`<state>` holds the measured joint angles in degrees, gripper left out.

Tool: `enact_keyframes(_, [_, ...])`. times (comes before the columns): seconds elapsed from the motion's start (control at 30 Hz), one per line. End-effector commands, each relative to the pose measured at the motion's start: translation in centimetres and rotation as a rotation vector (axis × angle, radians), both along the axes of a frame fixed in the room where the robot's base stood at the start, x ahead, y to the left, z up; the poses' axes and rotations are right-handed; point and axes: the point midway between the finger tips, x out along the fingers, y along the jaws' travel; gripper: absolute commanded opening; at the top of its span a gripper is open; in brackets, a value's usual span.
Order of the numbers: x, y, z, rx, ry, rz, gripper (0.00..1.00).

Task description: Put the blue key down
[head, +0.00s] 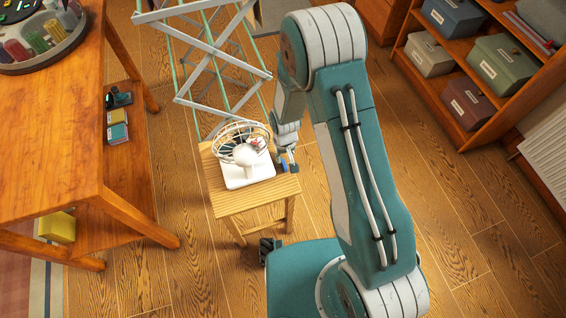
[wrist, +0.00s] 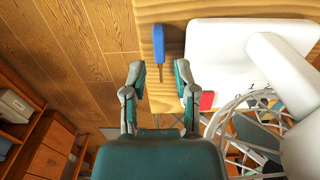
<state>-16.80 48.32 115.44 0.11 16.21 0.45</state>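The blue key (wrist: 158,43) lies on the top of a small wooden stool (wrist: 150,14), close to its edge, with its thin shaft pointing back toward my gripper. In the head view its blue part (head: 292,167) shows at the stool's right side, partly hidden by my gripper. My gripper (wrist: 159,78) is open, its two fingers standing apart on either side of the key's shaft. Neither finger visibly touches the key. The head view shows my gripper (head: 285,158) low over the stool's right edge.
A white desk fan (head: 248,174) with a wire cage fills much of the stool, close beside my gripper. A red item (wrist: 207,100) is near the cage. A drying rack (head: 215,60) stands behind, a wooden table (head: 50,130) left, shelves with boxes (head: 505,62) right.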

Motion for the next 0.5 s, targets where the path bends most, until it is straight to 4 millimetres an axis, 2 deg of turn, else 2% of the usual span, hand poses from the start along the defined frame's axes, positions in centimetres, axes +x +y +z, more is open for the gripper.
enact_keyframes(0.17, [-0.1, -0.1, -1.3, 0.000, 0.001, -0.001, 0.37])
enact_keyframes(0.5, [0.0, 0.0, -5.8, 0.001, 0.001, -0.001, 0.37])
